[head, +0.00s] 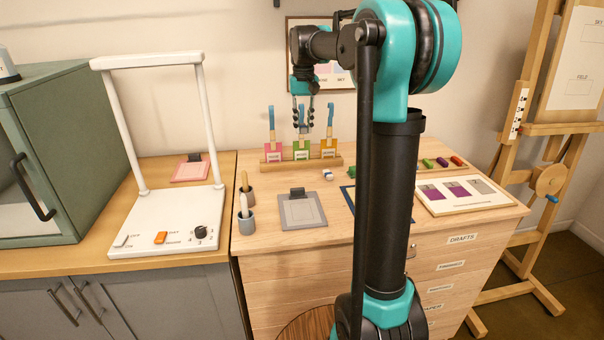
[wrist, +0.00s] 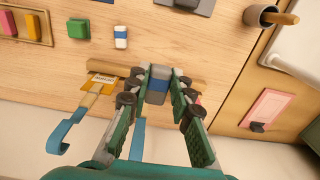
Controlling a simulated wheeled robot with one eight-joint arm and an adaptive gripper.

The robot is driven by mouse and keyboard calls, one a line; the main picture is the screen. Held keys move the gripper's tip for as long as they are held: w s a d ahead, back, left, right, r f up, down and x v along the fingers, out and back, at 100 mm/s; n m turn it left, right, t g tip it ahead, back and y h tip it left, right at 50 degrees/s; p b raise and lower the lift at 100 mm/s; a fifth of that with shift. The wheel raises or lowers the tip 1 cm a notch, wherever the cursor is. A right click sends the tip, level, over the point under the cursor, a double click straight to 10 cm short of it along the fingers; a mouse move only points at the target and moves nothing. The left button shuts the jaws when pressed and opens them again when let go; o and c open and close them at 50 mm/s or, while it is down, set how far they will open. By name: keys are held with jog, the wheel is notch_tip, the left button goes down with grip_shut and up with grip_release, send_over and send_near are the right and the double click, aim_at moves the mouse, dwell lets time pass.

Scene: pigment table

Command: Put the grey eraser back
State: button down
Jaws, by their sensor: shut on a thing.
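My gripper (wrist: 157,88) is shut on a grey eraser with a blue band (wrist: 158,86), which sits between the fingertips in the wrist view. In the head view my gripper (head: 303,118) hangs above the back of the drawer table, around the brush rack; the held eraser is too small to make out there. A second eraser, white with a blue band (head: 328,174), lies on the table in front of the rack. It also shows in the wrist view (wrist: 121,37), apart from my gripper.
The wooden rack (head: 270,166) holds brushes with coloured tags. A green block (wrist: 77,29) lies near the white eraser. Bare wood shows between rack and clipboard.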

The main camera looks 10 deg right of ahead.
aim_at(303, 133)
notch_tip(303, 133, down, 18)
jog(key=shift+r, duration=0.1)
dwell(0.4)
jog(key=c, duration=1.3)
grip_release()
jog(key=shift+c, duration=0.2)
notch_tip(303, 133, up, 12)
jog(key=shift+o, duration=0.3)
